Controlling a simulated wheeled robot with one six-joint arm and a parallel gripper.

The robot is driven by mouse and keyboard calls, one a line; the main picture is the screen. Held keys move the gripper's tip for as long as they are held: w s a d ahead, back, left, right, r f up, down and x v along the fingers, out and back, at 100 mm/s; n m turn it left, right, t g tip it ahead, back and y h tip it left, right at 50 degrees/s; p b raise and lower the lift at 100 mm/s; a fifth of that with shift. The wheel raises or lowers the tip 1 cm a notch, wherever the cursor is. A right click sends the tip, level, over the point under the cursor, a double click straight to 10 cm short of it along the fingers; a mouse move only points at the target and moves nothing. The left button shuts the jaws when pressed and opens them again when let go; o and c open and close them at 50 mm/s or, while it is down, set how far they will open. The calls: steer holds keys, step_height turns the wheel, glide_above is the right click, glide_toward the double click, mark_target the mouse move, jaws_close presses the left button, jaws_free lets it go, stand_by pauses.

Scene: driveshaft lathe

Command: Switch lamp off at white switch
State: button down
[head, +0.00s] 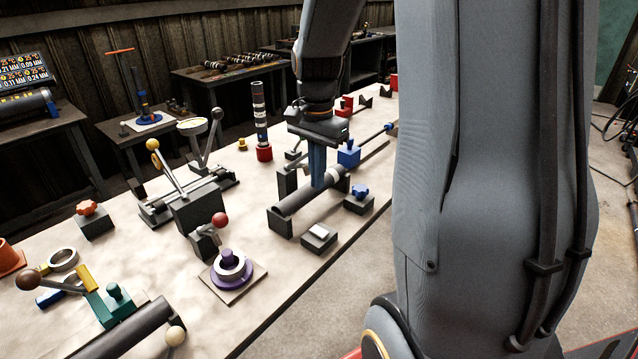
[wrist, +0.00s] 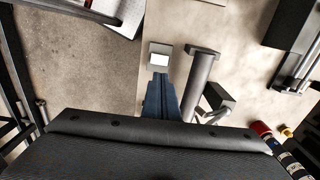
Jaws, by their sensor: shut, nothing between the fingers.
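The white switch (head: 319,233) is a white rocker on a small dark box near the front edge of the bench. It also shows in the wrist view (wrist: 159,58), just beyond my fingertips. My gripper (head: 318,184) points down with blue fingers, closed together and empty. In the head view it is above and behind the switch, in front of or over a dark cylinder. In the wrist view the fingertips (wrist: 160,77) line up with the switch and look apart from it. I cannot make out the lamp for certain.
A dark horizontal cylinder (head: 308,192) lies close beside my fingers. A block with a blue knob (head: 359,191) stands right of the switch. A purple ring stack (head: 229,267) and a red-ball lever (head: 219,220) stand to its left. The bench front edge is close.

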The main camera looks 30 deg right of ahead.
steer(key=s+a+f+n+b, duration=0.1)
steer(key=s+a+f+n, duration=0.3)
steer(key=s+a+n, duration=0.1)
steer(key=s+a+f+n+t+b, duration=0.1)
steer(key=s+a+f+n+b, duration=0.1)
steer(key=s+a+f+n, duration=0.2)
steer(key=a+n, duration=0.3)
steer(key=n, duration=0.1)
steer(key=shift+s+a+n, duration=0.35)
steer(key=shift+a+n, duration=0.05)
steer(key=shift+f, duration=0.1)
